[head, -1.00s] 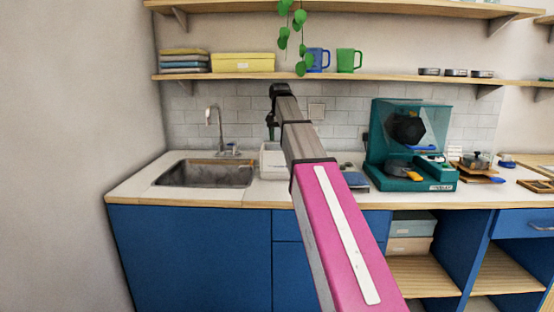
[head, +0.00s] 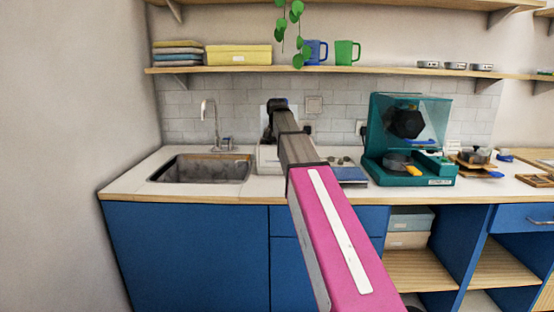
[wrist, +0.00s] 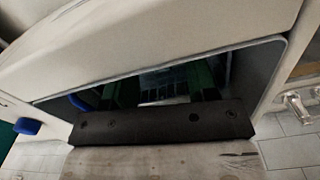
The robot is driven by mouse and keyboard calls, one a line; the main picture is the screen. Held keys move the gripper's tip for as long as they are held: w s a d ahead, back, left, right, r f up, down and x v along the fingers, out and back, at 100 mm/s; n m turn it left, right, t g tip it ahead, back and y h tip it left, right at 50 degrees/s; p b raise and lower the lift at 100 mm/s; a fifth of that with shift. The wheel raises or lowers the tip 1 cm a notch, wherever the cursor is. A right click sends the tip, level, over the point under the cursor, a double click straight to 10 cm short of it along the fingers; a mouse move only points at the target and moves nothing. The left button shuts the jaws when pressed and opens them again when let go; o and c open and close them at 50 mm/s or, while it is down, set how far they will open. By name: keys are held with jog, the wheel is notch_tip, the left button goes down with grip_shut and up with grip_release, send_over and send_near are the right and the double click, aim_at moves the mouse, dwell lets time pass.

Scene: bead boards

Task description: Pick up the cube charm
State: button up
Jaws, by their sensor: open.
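I cannot make out the cube charm in either view. In the wrist view my gripper (wrist: 158,84) shows as a black bar with two dark green fingers set apart, with no held thing visible between them. The fingers point into a dark opening framed by a white, rounded housing (wrist: 150,42). A pale, grid-like patch shows dimly between the fingers. In the head view the black end of my arm is over a white box-like thing (head: 266,160) on the counter, and my arm hides part of it.
A sink (head: 200,169) with a tap (head: 211,120) lies left on the counter (head: 130,182). A blue flat device (head: 350,174) and a teal machine (head: 408,178) stand right. A shelf (head: 400,73) with mugs and a hanging plant (head: 296,30) is above.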

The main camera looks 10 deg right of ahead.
notch_tip(320, 180, down, 2)
jog(key=shift+f, duration=0.1)
grip_shut()
